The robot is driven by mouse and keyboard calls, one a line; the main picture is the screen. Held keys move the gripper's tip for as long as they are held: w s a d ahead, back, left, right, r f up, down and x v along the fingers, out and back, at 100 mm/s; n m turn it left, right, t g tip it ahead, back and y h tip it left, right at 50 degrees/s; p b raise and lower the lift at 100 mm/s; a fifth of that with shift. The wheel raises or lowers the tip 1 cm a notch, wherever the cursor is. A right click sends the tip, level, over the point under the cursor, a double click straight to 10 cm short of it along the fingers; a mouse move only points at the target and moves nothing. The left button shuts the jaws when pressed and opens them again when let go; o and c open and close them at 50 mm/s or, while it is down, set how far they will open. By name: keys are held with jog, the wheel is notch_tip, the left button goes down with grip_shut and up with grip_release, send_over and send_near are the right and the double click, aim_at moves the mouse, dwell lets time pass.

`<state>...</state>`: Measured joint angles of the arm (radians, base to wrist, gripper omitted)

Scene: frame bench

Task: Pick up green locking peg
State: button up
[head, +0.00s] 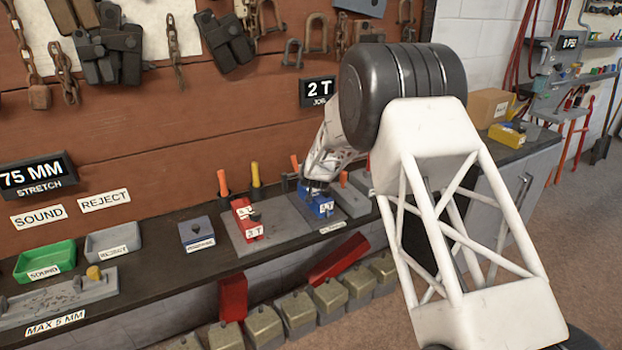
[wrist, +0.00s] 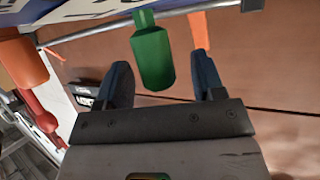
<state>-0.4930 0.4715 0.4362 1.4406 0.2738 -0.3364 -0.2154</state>
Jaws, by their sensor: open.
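The green locking peg (wrist: 152,57) shows in the wrist view, its thick end toward my gripper and its thin end against a blue and white surface at the top edge. My gripper (wrist: 161,60) is open, with one dark finger on each side of the peg. The peg is closer to the left finger, with visible gaps on both sides. I cannot tell how deep it sits between the fingers. In the head view my arm reaches to the bench by a blue block (head: 320,206), and I cannot make out the green peg there.
Orange pegs stand close by in the wrist view, at left (wrist: 22,62) and at right (wrist: 199,30), with a red one (wrist: 38,108) at lower left. In the head view red blocks (head: 247,222) and a yellow-topped peg (head: 256,174) stand left of my arm.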

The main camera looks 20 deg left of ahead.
jog(key=c, duration=1.1)
jog(key=shift+o, duration=0.2)
jog(key=shift+r, duration=0.2)
jog(key=shift+r, duration=0.55)
jog(key=r, duration=0.5)
jog(key=shift+s+d+r, duration=0.15)
jog(key=shift+s+r, duration=0.15)
jog(key=shift+s, duration=0.1)
jog(key=s+d, duration=0.3)
jog(key=s, duration=0.5)
jog(key=s+d, duration=0.3)
jog(key=s, duration=0.4)
jog(key=shift+s+d, duration=0.3)
jog(key=shift+s, duration=0.1)
